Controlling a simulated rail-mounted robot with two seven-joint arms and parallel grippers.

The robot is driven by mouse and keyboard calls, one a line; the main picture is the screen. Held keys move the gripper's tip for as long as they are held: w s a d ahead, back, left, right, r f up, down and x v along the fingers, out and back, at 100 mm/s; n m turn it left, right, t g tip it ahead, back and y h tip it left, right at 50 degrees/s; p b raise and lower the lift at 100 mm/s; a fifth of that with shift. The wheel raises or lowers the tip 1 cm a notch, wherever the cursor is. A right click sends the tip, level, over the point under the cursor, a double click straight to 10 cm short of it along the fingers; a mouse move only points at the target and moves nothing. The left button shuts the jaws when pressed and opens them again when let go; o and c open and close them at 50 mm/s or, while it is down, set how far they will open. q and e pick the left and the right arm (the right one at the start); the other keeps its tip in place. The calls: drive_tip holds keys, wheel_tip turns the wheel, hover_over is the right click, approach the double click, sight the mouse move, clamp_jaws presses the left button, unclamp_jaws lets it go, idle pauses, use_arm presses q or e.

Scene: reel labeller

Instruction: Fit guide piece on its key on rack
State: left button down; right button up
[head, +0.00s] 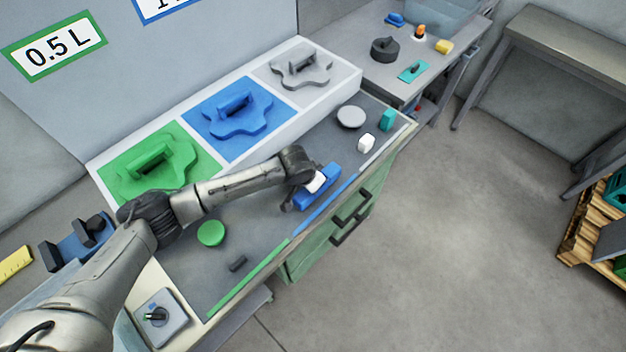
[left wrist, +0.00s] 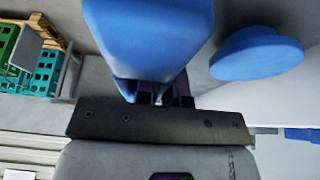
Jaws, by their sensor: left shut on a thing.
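The rack (head: 303,44) is a white sloped stand with a green, a blue and a grey panel. Each panel bears a lobed key of its own colour: green key (head: 152,163), blue key (head: 238,110), grey key (head: 301,68). My left gripper (head: 307,190) is shut on a blue guide piece (head: 325,184) over the front part of the dark worktop, apart from the rack. In the left wrist view the blue piece (left wrist: 150,40) fills the top middle, between the dark fingers (left wrist: 163,92). My right gripper is not in view.
A green disc (head: 211,233), a grey disc (head: 351,117), a white block (head: 366,143) and a teal block (head: 387,120) lie on the worktop (head: 262,245). A blue disc (left wrist: 255,53) shows in the left wrist view. A switch box (head: 160,318) stands at the near left.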

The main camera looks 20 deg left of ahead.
use_arm(q)
drive_tip(key=shift+f, duration=0.15)
drive_tip(key=shift+f, duration=0.15)
drive_tip(key=shift+r+p, duration=0.2)
drive_tip(key=shift+p, duration=0.1)
idle(0.3)
drive_tip(key=shift+a+r+p, duration=0.1)
drive_tip(key=shift+p, duration=0.25)
drive_tip(key=shift+f, duration=0.25)
idle(0.6)
drive_tip(key=shift+s+r+p, duration=0.1)
drive_tip(key=shift+r+p, duration=0.05)
drive_tip(key=shift+p, duration=0.25)
drive_tip(key=shift+r+p, duration=0.15)
drive_tip(key=shift+p, duration=0.2)
